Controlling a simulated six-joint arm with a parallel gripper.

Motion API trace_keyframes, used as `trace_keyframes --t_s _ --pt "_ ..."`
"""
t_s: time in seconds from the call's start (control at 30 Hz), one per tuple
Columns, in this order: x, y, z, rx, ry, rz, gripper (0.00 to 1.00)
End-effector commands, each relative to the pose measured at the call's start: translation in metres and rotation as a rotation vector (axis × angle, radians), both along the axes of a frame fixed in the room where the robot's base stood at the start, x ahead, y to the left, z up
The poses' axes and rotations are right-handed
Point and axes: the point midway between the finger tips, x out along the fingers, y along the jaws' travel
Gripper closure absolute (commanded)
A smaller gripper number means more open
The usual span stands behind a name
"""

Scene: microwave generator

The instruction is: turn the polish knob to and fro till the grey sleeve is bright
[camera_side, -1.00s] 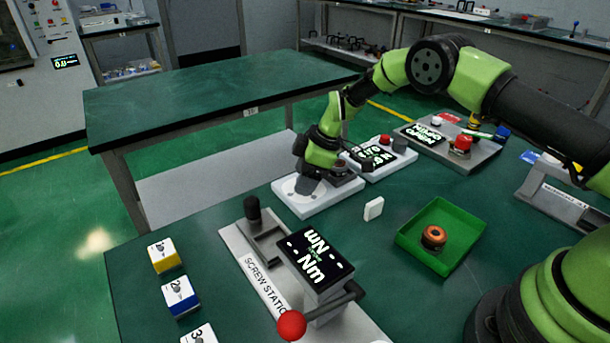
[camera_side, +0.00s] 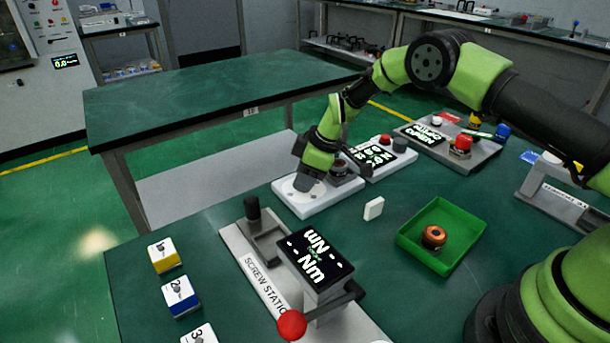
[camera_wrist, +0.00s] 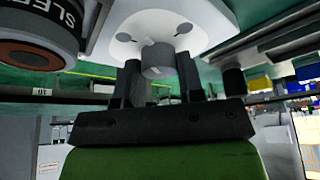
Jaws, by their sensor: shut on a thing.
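The polish knob (camera_wrist: 158,60) is a short grey cylinder on a white plate (camera_side: 318,205), which also shows in the wrist view (camera_wrist: 118,18). My gripper (camera_wrist: 160,75) has its two dark fingers on either side of the knob and is shut on it. In the side view my gripper (camera_side: 309,181) points down onto the plate and mostly hides the knob. Beside it stands a dark round holder (camera_side: 340,169), lettered "SLEE" in the wrist view (camera_wrist: 45,35), with a brown ring at its end. I cannot make out a bright or grey sleeve surface there.
Right behind the plate is a white unit with a display (camera_side: 374,155) and a red button. A green tray (camera_side: 410,243) holds a copper-coloured ring part. A small white block (camera_side: 374,208) stands on the table near the plate. The screw station (camera_side: 262,275) is in front.

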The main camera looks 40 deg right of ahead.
Motion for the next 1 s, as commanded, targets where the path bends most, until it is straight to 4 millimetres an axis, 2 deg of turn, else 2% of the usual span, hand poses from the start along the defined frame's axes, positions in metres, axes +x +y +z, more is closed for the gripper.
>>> trace_keyframes --t_s 1.0 --pt "-0.0008 0.0026 0.0006 -0.002 -0.001 -0.860 0.88"
